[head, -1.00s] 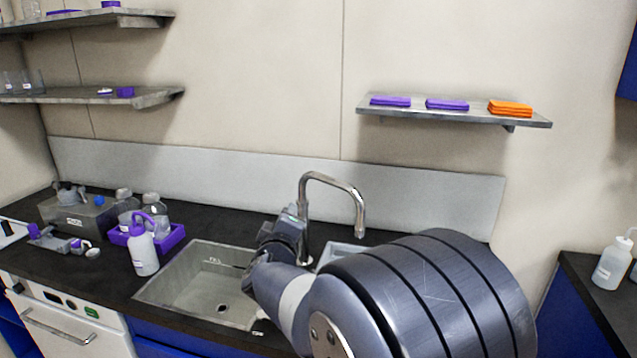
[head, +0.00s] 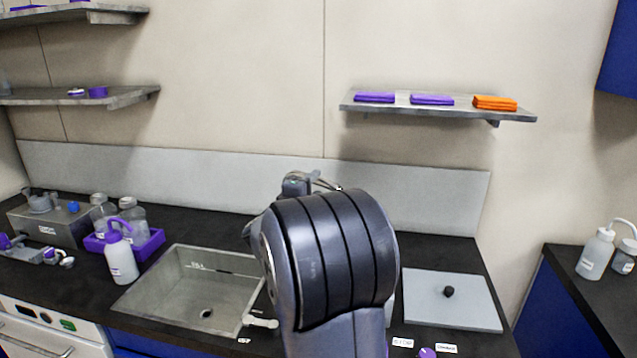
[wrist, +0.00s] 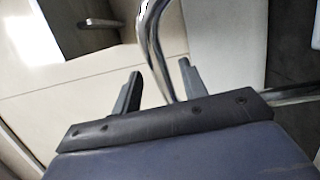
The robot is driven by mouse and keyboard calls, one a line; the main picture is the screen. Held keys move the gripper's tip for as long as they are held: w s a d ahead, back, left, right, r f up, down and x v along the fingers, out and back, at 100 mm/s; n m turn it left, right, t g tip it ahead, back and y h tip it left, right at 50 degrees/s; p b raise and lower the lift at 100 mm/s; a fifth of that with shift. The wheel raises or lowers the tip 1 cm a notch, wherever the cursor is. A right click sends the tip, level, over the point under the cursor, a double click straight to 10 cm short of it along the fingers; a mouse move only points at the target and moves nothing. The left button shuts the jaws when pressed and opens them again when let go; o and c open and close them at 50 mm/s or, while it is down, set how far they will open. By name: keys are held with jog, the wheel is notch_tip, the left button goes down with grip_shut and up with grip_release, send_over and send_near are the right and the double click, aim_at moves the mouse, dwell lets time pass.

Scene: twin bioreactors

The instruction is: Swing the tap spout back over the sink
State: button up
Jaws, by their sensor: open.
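The chrome tap spout (wrist: 149,32) curves down from the top of the wrist view and passes between my gripper's fingers. I cannot tell whether either finger touches it. My gripper (wrist: 159,69) is open, with one dark finger on each side of the tube. In the head view only a thin piece of the tap (head: 327,184) shows above my arm; the rest of it is hidden behind the arm. The grey sink (head: 188,290) is set in the dark counter left of my arm and looks empty.
A purple tray (head: 150,244) with bottles and a white wash bottle (head: 120,258) stand left of the sink. A grey board (head: 455,312) with a black knob lies on the right. A wall shelf (head: 440,107) with folded cloths hangs above.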

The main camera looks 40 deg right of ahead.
aim_at(317, 184)
jog(key=shift+x, duration=1.5)
jog(key=shift+c, duration=0.2)
grip_shut()
